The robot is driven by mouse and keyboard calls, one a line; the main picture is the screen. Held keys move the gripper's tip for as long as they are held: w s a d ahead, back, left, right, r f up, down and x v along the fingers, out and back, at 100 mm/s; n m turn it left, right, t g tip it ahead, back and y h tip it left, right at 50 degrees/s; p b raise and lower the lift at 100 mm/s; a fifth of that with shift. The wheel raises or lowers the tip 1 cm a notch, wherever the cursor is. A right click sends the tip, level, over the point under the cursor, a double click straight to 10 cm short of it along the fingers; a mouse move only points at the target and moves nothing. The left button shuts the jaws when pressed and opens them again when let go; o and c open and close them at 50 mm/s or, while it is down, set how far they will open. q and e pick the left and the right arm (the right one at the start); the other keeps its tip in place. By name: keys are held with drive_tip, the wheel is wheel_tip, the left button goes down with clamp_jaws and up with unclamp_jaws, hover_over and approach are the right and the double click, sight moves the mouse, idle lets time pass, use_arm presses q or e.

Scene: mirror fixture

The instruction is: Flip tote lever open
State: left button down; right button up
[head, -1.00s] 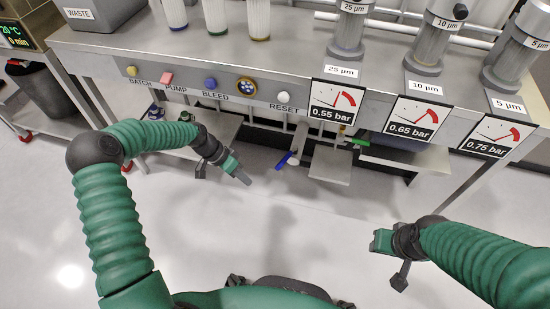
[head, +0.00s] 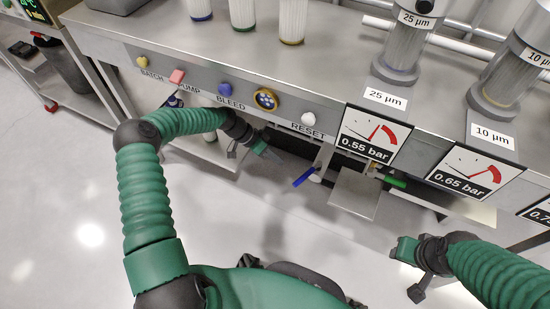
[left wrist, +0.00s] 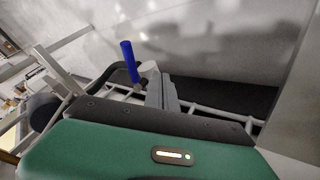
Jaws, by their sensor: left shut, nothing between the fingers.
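A blue lever handle (head: 304,177) sticks out below the bench front, under the RESET button, beside a pale round fitting. It also shows in the left wrist view, where the blue handle (left wrist: 130,62) stands just left of my fingers. My left gripper (head: 268,152) is shut and empty, under the bench edge, left of the blue handle and apart from it in the head view. My left fingers (left wrist: 163,95) point past the pale fitting in the wrist view. My right gripper (head: 402,250) hangs in front of the bench at the right. Its finger gap is unclear. No tote is clearly recognisable.
The steel bench (head: 300,70) overhangs the space, with a row of buttons and gauge signs (head: 372,135). A green handle (head: 395,182) and a grey plate (head: 355,193) are right of the blue handle. The floor (head: 80,220) in front is clear.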

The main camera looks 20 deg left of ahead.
use_arm(q)
drive_tip(key=d+f+b, duration=0.3)
drive_tip(key=d+b, duration=0.2)
drive_tip(key=d, duration=0.2)
drive_tip(key=shift+s+f, duration=0.15)
drive_tip(key=shift+s, duration=0.2)
